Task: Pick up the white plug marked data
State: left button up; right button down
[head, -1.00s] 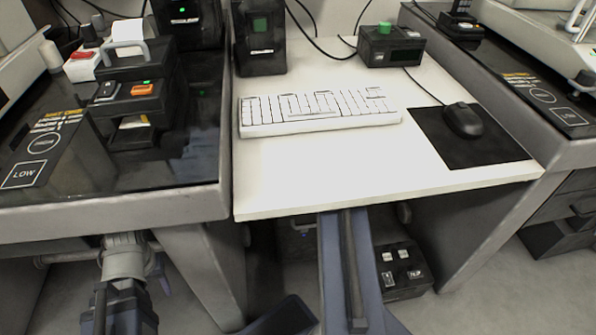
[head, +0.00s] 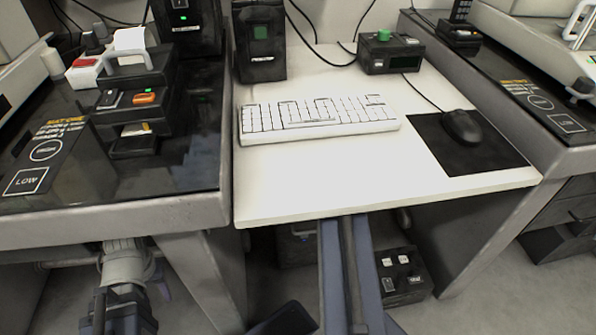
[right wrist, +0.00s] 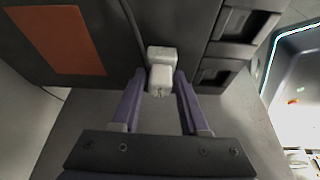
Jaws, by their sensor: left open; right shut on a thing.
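In the right wrist view my right gripper (right wrist: 160,84) has its two purple fingers on either side of a white plug (right wrist: 161,79) and is shut on it. A second white block (right wrist: 161,53) shows right behind the plug, against a dark box. I cannot read any marking on the plug. My left gripper (head: 157,280) is low at the left in the head view, below the left table's front edge. It is open, mostly hidden by its own wrist, with one purple finger showing. My right gripper does not show in the head view.
The dark box (right wrist: 100,92) has an orange panel and slots. Under the middle desk (head: 300,180), a black box (head: 404,283) with small white blocks stands on the floor. The desk holds a keyboard (head: 318,119), mouse (head: 462,126) and green-button box (head: 391,58). The left table (head: 120,223) bears dark racks.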

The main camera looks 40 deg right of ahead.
jog(key=shift+r+p, duration=0.4)
jog(key=shift+r, duration=0.2)
jog(key=s+d, duration=0.9)
jog(key=d, duration=0.6)
jog(key=shift+s+d+f, duration=0.15)
jog(key=shift+s+d, duration=0.05)
